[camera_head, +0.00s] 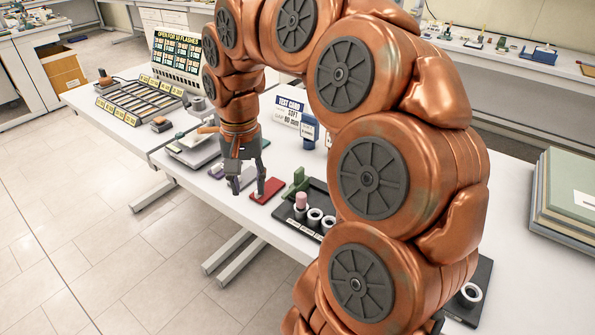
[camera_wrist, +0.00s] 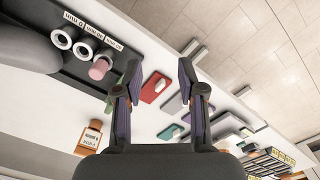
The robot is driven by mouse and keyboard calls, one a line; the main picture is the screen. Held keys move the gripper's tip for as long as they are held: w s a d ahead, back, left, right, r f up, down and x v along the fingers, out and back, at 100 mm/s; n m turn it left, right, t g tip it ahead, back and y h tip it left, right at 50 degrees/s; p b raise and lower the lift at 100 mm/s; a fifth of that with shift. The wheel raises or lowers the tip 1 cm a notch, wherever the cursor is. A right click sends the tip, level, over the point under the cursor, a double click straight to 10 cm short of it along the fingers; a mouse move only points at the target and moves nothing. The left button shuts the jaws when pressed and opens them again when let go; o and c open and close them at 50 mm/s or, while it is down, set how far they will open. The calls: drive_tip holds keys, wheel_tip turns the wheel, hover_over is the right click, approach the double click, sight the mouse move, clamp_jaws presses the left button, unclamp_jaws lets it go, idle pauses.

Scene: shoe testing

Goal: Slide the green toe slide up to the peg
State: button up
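A small green part (camera_head: 298,180), which looks like the green toe slide, stands at the left end of a black tray (camera_head: 283,211) in the head view. In the wrist view only a sliver of green (camera_wrist: 109,104) shows beside the left finger. A pink peg (camera_head: 301,199) stands upright in the tray next to grey rings; it also shows in the wrist view (camera_wrist: 99,69). My gripper (camera_head: 248,190) is left of the green part, by a red block (camera_head: 270,189). In the wrist view my gripper (camera_wrist: 160,66) is open and empty, its fingers wide apart.
Grey rings (camera_head: 315,215) sit in the tray beside the peg. Flat pale and purple blocks (camera_head: 244,178) lie left of the red block. My arm covers much of the table's right side.

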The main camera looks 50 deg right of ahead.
drive_tip(key=w+d+m, duration=0.2)
drive_tip(key=d+m, duration=0.2)
drive_tip(key=d, duration=0.5)
drive_tip(key=m, duration=0.4)
hover_over(299, 169)
drive_tip(key=shift+f, duration=0.3)
drive_tip(key=shift+s+f, duration=0.1)
drive_tip(key=shift+f, duration=0.05)
drive_tip(key=shift+f+p, duration=0.85)
drive_tip(key=shift+f, duration=2.95)
drive_tip(key=shift+c, duration=0.3)
clamp_jaws()
